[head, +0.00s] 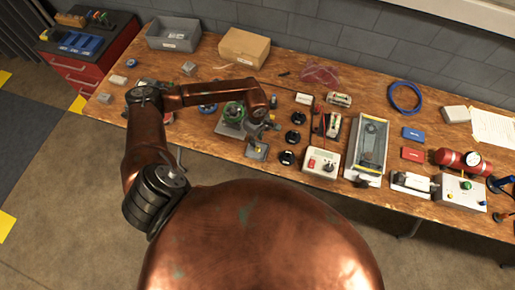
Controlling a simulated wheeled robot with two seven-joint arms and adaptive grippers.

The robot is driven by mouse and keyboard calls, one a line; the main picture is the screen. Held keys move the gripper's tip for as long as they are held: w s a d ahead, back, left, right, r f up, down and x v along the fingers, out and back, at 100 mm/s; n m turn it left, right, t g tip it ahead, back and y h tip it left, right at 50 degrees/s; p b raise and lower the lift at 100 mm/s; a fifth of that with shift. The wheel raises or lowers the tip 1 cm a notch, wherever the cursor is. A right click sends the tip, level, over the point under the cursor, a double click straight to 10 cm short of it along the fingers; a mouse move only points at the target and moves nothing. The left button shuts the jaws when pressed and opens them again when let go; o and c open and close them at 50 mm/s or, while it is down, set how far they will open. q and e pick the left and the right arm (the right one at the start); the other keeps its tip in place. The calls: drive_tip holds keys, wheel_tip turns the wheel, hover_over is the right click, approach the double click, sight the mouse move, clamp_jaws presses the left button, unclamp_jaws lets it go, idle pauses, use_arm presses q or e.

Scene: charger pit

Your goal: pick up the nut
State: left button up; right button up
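My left arm comes in from the left and bends down over the workbench. My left gripper (263,138) points down just above a small grey plate (254,155) near the bench's front edge. A small yellowish piece (257,149) shows at the plate, right below the fingers; it may be the nut, but it is too small to tell. I cannot tell whether the fingers touch it or how far apart they are. My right gripper is not in view.
A green round part on a grey base (228,128) stands left of the gripper. Black round knobs (293,136) stand to its right, then a white control box (321,163) and a grey tray (358,178). A cardboard box (244,48) and a grey bin (173,34) are at the back.

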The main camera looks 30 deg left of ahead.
sight(258, 146)
use_arm(q)
drive_tip(key=f, duration=0.6)
drive_tip(key=shift+s+d+p, duration=0.15)
drive_tip(key=shift+d+p, duration=0.2)
drive_tip(key=shift+d, duration=0.05)
clamp_jaws()
